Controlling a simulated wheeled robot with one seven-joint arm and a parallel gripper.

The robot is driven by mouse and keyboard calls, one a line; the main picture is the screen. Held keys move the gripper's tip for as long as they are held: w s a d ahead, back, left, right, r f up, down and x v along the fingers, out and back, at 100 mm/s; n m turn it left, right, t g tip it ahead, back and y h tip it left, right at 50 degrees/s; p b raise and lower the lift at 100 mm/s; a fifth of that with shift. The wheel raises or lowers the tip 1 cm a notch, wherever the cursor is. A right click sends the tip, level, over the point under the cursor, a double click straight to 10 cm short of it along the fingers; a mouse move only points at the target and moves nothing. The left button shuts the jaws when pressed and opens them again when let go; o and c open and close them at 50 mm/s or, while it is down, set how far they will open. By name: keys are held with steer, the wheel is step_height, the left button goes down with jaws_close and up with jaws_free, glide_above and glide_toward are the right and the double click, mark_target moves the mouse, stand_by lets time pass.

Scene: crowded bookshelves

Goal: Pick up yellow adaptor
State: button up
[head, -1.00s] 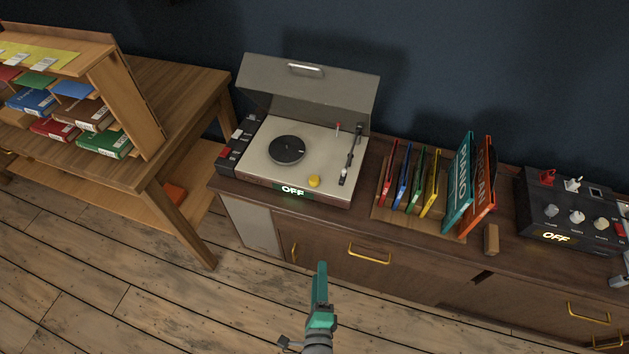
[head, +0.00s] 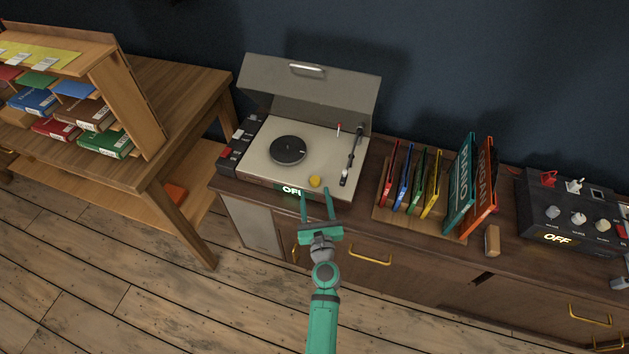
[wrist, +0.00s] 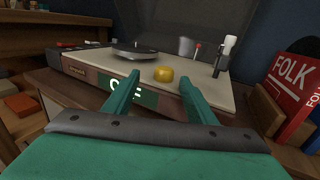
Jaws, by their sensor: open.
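The yellow adaptor (head: 315,181) is a small rounded piece on the front part of the cream top of the record player (head: 262,160). In the wrist view the adaptor (wrist: 163,74) shows beyond my fingers, between their tips in the picture. My gripper (head: 317,191) is teal, open and empty, in front of the record player's front edge. Its two fingers point toward the adaptor and are apart from it. It also shows in the wrist view (wrist: 160,84), where a finger partly covers the lit OFF sign.
The record player's grey lid (head: 310,90) stands open behind. The tonearm (head: 351,156) is right of the adaptor and the black platter (head: 287,150) left. A rack of coloured records (head: 415,183) stands to the right. A wooden table (head: 190,85) is at left.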

mark_target(315, 179)
steer(key=shift+w, duration=3.35)
steer(key=c, duration=1.1)
